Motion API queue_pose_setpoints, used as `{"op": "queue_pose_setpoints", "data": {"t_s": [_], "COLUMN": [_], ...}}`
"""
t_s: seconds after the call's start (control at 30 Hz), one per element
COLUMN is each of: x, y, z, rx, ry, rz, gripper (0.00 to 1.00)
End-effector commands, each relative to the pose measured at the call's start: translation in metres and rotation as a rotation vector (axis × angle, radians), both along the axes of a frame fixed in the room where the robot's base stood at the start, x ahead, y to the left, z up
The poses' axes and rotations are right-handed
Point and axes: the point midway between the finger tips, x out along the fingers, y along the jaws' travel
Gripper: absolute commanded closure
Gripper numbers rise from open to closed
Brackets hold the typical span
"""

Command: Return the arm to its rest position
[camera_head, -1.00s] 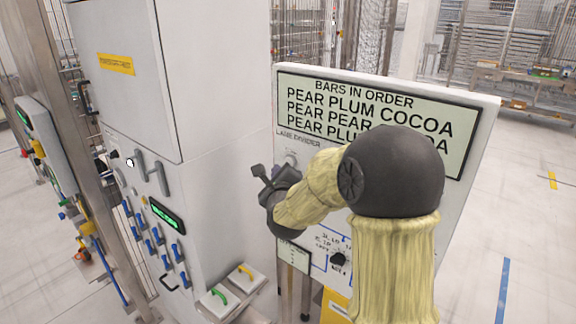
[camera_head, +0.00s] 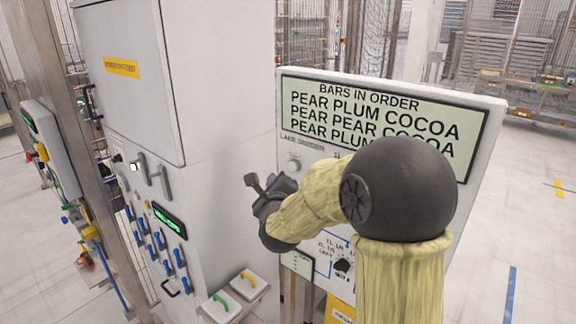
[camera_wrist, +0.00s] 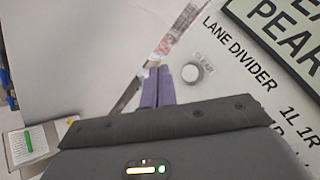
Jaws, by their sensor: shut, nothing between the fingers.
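My gripper (camera_head: 256,184) is at the end of my bent, yellow-sleeved arm, in front of the lower left part of the sign panel. In the wrist view my gripper (camera_wrist: 157,88) shows two purple-grey fingers side by side, shut with nothing between them. The fingertips appear just left of a round white knob (camera_wrist: 191,73) on the panel; I cannot tell the gap between them. The knob also shows in the head view (camera_head: 294,165). My arm hides part of the panel's lower text and markings.
The sign panel (camera_head: 483,140) stands right of a tall white cabinet (camera_head: 225,80) with blue levers and a green display (camera_head: 168,219). Two small boxes with green (camera_head: 220,302) and yellow (camera_head: 248,279) handles sit low between them. Open floor (camera_head: 540,230) lies to the right.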

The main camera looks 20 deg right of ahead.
Motion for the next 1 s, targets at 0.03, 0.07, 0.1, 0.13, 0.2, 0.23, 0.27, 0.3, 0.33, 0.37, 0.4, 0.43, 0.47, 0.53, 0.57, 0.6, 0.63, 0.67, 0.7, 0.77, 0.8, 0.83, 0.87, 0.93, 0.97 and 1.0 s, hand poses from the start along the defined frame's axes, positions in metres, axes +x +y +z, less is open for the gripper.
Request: {"op": "queue_pose_setpoints", "data": {"t_s": [0.03,0.07,0.1,0.13,0.2,0.23,0.27,0.3,0.33,0.37,0.4,0.43,0.47,0.53,0.57,0.6,0.63,0.67,0.7,0.77,0.8,0.83,0.87,0.93,0.97,1.0], "x": [-0.001,-0.001,-0.003,-0.004,-0.01,-0.013,-0.016,-0.022,-0.027,-0.033,-0.04,-0.046,-0.053,-0.069,-0.076,-0.086,-0.094,-0.103,-0.114,-0.132,-0.144,-0.154,-0.164,-0.187,-0.198,-0.212], "y": [0.0,0.001,0.002,0.002,0.005,0.007,0.008,0.01,0.012,0.013,0.014,0.015,0.016,0.017,0.016,0.017,0.016,0.016,0.015,0.013,0.012,0.01,0.009,0.005,0.004,0.002], "z": [-0.001,-0.002,-0.005,-0.007,-0.016,-0.02,-0.026,-0.034,-0.041,-0.047,-0.057,-0.063,-0.07,-0.085,-0.091,-0.099,-0.105,-0.111,-0.118,-0.129,-0.136,-0.141,-0.145,-0.155,-0.159,-0.164], "rx": [-0.009,-0.021,-0.043,-0.07,-0.153,-0.199,-0.251,-0.328,-0.387,-0.449,-0.531,-0.592,-0.652,-0.793,-0.85,-0.928,-0.985,-1.041,-1.114,-1.22,-1.289,-1.338,-1.386,-1.494,-1.537,-1.593], "ry": [0.006,0.013,0.029,0.046,0.1,0.13,0.164,0.212,0.248,0.287,0.336,0.371,0.406,0.482,0.515,0.553,0.582,0.609,0.643,0.69,0.717,0.736,0.753,0.784,0.794,0.803], "rz": [0.003,0.007,0.015,0.024,0.055,0.074,0.097,0.13,0.16,0.19,0.233,0.268,0.303,0.393,0.432,0.491,0.534,0.58,0.644,0.747,0.817,0.872,0.93,1.069,1.132,1.218], "gripper": [1.0,1.0,1.0,1.0,1.0,1.0,1.0,1.0,1.0,1.0,1.0,1.0,1.0,1.0,1.0,1.0,1.0,1.0,1.0,1.0,1.0,1.0,1.0,1.0,1.0,1.0]}}
